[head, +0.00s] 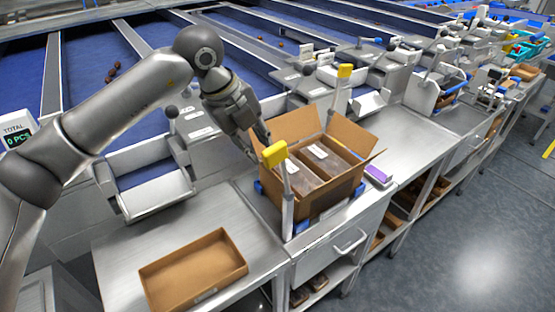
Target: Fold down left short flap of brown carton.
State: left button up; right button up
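The brown carton (322,202) stands on the steel bench with its top open and packed trays inside. Its back flap (290,127) and its right-hand flap (351,134) stand up and outward. The left side of the carton is partly hidden by a yellow-topped post and my gripper, so how the left short flap lies is hard to tell. My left gripper (256,144) points down at the carton's left edge, beside that flap. Its fingers are small and partly hidden; contact and opening are unclear. My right gripper is not in view.
Yellow-capped posts (274,154) (344,71) rise at the carton's near left and back. An empty shallow brown tray (193,269) lies at front left. A purple block (377,175) lies right of the carton. The bench farther right has bare steel.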

aim_at(272, 174)
pick_arm(q)
jog(key=x, duration=0.2)
jog(key=p+x, duration=0.1)
jog(key=x, duration=0.2)
jog(key=s+p+x, duration=0.1)
jog(key=x, duration=0.2)
jog(key=shift+f, duration=0.1)
jog(key=shift+x, duration=0.85)
jog(key=shift+w+f, duration=0.15)
jog(key=shift+f, duration=0.1)
grip_shut()
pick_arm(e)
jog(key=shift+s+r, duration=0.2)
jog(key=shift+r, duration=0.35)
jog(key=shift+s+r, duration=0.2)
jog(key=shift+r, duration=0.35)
